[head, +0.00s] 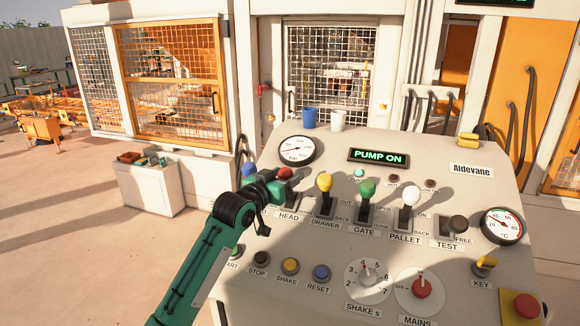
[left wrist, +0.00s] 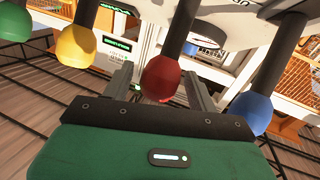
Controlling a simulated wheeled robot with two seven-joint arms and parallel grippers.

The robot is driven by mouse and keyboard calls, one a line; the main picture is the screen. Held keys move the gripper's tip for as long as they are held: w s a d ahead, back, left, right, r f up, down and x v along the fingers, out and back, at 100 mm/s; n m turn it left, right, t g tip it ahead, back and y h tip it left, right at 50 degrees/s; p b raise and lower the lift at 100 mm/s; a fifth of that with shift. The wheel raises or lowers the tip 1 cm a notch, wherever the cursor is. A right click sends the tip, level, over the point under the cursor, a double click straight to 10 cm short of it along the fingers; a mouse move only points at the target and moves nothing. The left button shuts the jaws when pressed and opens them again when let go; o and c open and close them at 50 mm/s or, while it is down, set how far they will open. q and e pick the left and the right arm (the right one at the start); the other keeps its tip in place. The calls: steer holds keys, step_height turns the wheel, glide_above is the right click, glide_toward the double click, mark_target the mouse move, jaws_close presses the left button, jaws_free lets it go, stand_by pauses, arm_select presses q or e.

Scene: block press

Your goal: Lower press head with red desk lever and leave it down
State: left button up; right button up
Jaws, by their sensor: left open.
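The red desk lever, labelled HEAD, shows its red knob (head: 285,173) at the left of the lever row in the head view. My left gripper (head: 280,182) is at this knob and hides most of its stem. In the left wrist view the red knob (left wrist: 160,77) lies between the two open fingers (left wrist: 158,88), with the picture upside down. Whether a finger touches it cannot be told. The display (head: 378,156) reads PUMP ON. The press head cannot be made out behind the mesh window (head: 332,70). My right gripper is not in view.
Close by stand a blue lever knob (head: 248,170) to the left and a yellow one (head: 324,182) to the right. Green (head: 367,188) and white (head: 409,195) lever knobs follow. Buttons and dials fill the desk front.

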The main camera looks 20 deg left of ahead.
arm_select(q)
steer(key=shift+x, duration=0.85)
steer(key=shift+w+d+p, duration=0.15)
steer(key=shift+w+p, duration=0.15)
steer(key=shift+w, duration=0.15)
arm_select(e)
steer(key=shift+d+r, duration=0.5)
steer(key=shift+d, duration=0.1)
arm_select(q)
steer(key=shift+s, duration=0.1)
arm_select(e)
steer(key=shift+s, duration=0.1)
